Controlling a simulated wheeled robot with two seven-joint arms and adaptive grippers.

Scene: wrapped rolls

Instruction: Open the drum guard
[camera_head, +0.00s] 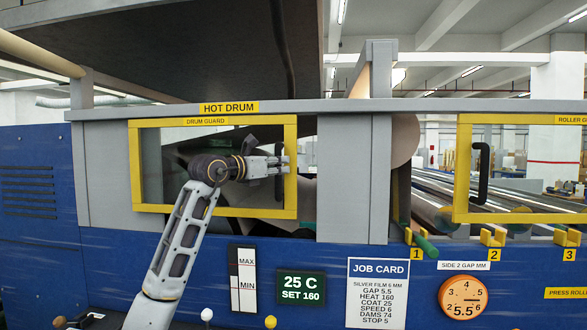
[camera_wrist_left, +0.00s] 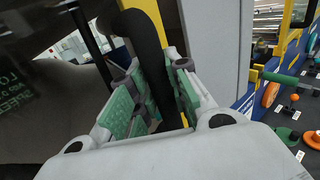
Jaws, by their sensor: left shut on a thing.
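The drum guard (camera_head: 215,213) is a yellow-framed clear window under the "HOT DRUM" sign in the head view. A gap shows between its right edge and the grey post. Its black upright handle (camera_head: 279,190) is at the right side of the frame. My left gripper (camera_head: 281,165) is at this handle and covers its middle. In the left wrist view the black handle (camera_wrist_left: 150,50) passes between the green-padded fingers (camera_wrist_left: 152,100), which are shut on it. My right gripper is in neither view.
A second yellow-framed guard (camera_head: 463,170) with a black handle stands to the right, past the grey post (camera_head: 345,185). Below are a job card (camera_head: 378,290), a green display (camera_head: 301,286), a round orange gauge (camera_head: 463,298) and small knobs (camera_head: 270,321).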

